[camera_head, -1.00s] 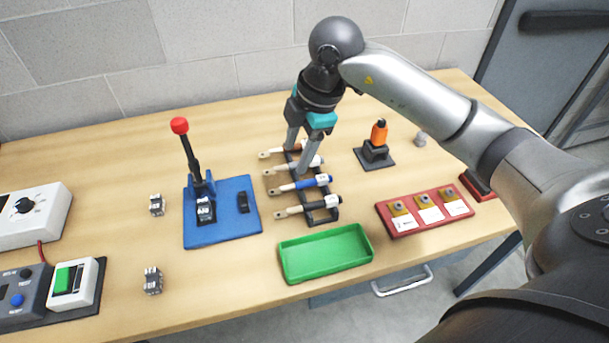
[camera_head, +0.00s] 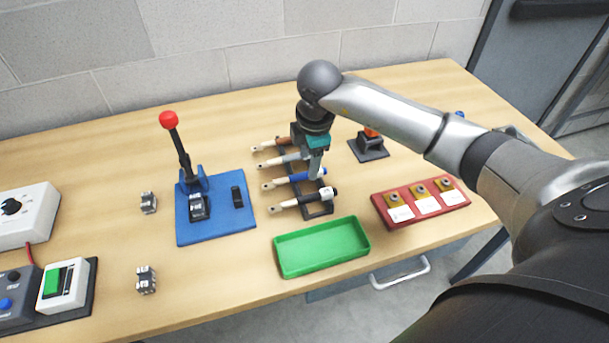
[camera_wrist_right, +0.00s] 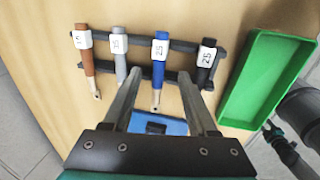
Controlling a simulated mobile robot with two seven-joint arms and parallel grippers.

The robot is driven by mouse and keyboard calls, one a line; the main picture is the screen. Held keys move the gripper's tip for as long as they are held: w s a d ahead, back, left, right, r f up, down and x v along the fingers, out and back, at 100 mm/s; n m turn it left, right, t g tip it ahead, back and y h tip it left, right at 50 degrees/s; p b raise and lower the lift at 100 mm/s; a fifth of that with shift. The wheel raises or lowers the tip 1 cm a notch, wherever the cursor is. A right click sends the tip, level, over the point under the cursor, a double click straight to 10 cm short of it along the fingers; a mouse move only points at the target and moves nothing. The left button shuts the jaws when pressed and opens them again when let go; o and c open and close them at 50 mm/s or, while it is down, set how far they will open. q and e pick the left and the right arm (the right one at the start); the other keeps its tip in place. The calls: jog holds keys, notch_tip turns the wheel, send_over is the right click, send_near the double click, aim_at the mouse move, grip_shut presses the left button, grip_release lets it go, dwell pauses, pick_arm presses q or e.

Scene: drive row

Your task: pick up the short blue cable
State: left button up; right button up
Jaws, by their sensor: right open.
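The short blue cable (camera_head: 298,178) lies across a black rack (camera_head: 322,208), third from the back among similar cables. In the right wrist view the blue cable (camera_wrist_right: 158,72) has a white label reading 25 and a metal lug at its lower end. My right gripper (camera_head: 312,174) is open above the rack, partly covering the blue cable in the head view. In the right wrist view its two fingers (camera_wrist_right: 160,77) lie on either side of the blue cable, with nothing gripped. Whether the fingertips are down at cable height is hard to tell. My left gripper is not in view.
A brown cable (camera_wrist_right: 85,58), a grey cable (camera_wrist_right: 119,50) and a black cable (camera_wrist_right: 206,60) share the rack. A green tray (camera_head: 322,247) stands in front, a blue lever base (camera_head: 216,228) left, and a red block holder (camera_head: 421,208) right.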

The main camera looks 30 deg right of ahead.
aim_at(306, 173)
jog(key=f, duration=0.2)
jog(key=w+f, duration=0.1)
jog(key=f, duration=0.1)
jog(key=shift+c, duration=0.3)
grip_shut()
dwell(0.3)
